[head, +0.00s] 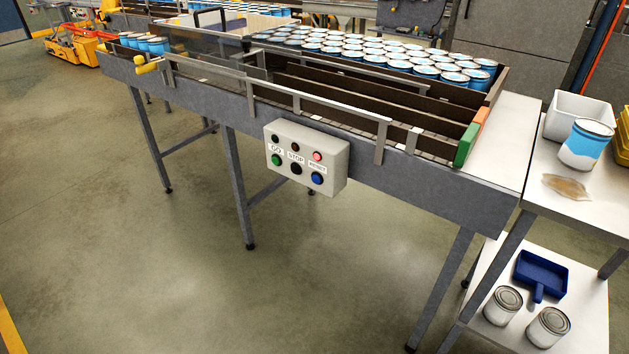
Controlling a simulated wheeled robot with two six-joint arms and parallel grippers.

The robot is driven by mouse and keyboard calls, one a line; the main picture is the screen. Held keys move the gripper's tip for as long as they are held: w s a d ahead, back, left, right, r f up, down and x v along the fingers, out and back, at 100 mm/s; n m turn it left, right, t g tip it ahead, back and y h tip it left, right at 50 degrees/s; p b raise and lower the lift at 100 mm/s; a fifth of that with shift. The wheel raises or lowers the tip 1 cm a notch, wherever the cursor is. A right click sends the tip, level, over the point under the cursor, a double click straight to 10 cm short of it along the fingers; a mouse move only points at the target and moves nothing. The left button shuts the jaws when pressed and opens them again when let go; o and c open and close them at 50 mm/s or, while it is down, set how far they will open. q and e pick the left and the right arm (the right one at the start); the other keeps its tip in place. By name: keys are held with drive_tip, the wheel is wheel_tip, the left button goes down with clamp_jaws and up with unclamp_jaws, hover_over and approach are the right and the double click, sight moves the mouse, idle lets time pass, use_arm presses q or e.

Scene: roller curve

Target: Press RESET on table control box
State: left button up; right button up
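The control box (306,158) is a light grey box on the front side of the conveyor table. It carries labels reading GO, STOP and RESET. The RESET label (317,165) is at the right of its face, with a blue button (317,178) below it and a red or pink lamp (317,156) above it. A green button (276,160) is under GO and a black button (296,169) is under STOP. Neither of my grippers shows in the head view.
The conveyor table (433,180) holds many blue-and-white cans. A side table (560,200) at the right bears a white bin (566,125) and one can (587,145). Its lower shelf holds a blue dustpan (541,275) and two cans. The floor (130,270) in front is clear.

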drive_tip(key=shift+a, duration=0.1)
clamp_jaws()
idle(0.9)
